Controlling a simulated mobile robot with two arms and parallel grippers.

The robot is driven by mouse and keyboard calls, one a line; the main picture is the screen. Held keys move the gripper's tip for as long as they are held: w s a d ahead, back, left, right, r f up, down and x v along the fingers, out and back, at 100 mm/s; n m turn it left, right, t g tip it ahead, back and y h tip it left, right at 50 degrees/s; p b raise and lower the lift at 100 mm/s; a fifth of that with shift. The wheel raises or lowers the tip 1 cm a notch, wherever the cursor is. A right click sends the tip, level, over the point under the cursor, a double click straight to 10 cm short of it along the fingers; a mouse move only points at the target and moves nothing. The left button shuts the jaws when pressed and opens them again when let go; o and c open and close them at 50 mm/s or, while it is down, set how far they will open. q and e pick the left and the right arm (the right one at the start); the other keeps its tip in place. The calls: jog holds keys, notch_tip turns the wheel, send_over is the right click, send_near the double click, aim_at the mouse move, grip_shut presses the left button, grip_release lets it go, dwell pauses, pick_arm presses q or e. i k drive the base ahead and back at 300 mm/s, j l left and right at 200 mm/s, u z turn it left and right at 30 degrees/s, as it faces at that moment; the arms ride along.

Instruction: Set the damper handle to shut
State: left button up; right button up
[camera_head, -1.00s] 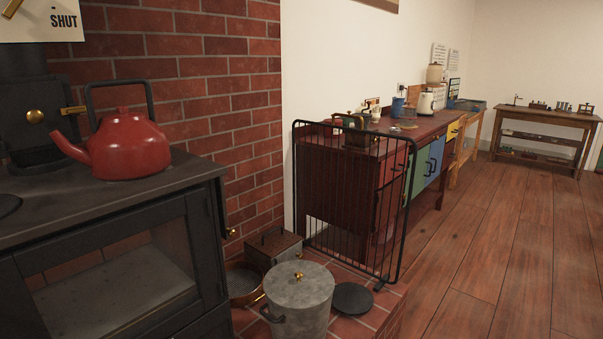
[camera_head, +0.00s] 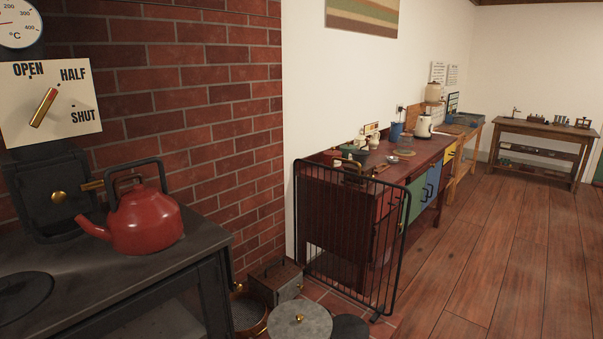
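The plate is marked OPEN at upper left, HALF at upper right and SHUT at right. The bar is tilted, with its upper end pointing up and right, roughly toward HALF and away from the SHUT mark. Neither of my grippers is in view, and nothing touches the handle.
A red kettle (camera_head: 147,222) stands on the black stove (camera_head: 110,272) below the plate. A dial thermometer (camera_head: 16,22) is above it. A metal bin (camera_head: 300,320), a box (camera_head: 275,281) and a black fireguard (camera_head: 350,240) stand to the right. The wooden floor (camera_head: 500,260) is clear.

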aim_at(40, 111)
jog(key=u, duration=1.3)
